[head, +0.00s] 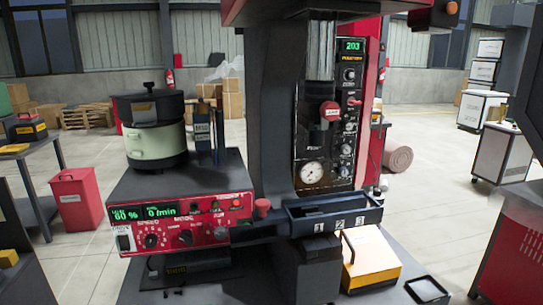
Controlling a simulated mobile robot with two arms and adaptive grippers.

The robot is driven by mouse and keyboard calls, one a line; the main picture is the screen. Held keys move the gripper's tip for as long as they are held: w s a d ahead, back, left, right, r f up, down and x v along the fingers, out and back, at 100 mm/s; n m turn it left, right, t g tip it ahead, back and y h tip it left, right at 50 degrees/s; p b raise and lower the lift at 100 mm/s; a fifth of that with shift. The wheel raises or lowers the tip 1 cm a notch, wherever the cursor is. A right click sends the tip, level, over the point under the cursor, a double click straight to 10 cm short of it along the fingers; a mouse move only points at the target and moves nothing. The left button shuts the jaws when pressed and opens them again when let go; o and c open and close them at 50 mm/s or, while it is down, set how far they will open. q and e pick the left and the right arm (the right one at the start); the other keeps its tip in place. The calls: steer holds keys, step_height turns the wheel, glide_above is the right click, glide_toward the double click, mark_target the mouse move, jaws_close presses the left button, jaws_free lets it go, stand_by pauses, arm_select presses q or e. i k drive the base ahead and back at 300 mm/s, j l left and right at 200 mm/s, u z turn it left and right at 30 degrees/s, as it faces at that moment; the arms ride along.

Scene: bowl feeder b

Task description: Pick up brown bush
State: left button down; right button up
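I cannot make out a brown bush in the head view. The bowl feeder (155,140), a pale green and black round unit, stands on a red control box (190,226) left of the press. A dark bin tray (332,212) marked 1, 2, 3 sits at the front of the press; its contents cannot be told from here. Several tiny dark pieces (172,291) lie on the base at the lower left, too small to identify. Neither of my grippers is in view.
The press column (275,110) and its gauge panel (325,130) fill the middle. A yellow-and-white box (372,262) and a small dark tray (426,290) lie at the front right. A red bin (76,200) stands on the left floor. Open floor shows at right.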

mark_target(202, 107)
steer(key=i+l+u, duration=0.2)
steer(key=u, duration=0.2)
steer(key=i+l+u, duration=0.2)
steer(key=u, duration=0.2)
steer(key=i+l+u, duration=0.1)
steer(key=l+u, duration=0.3)
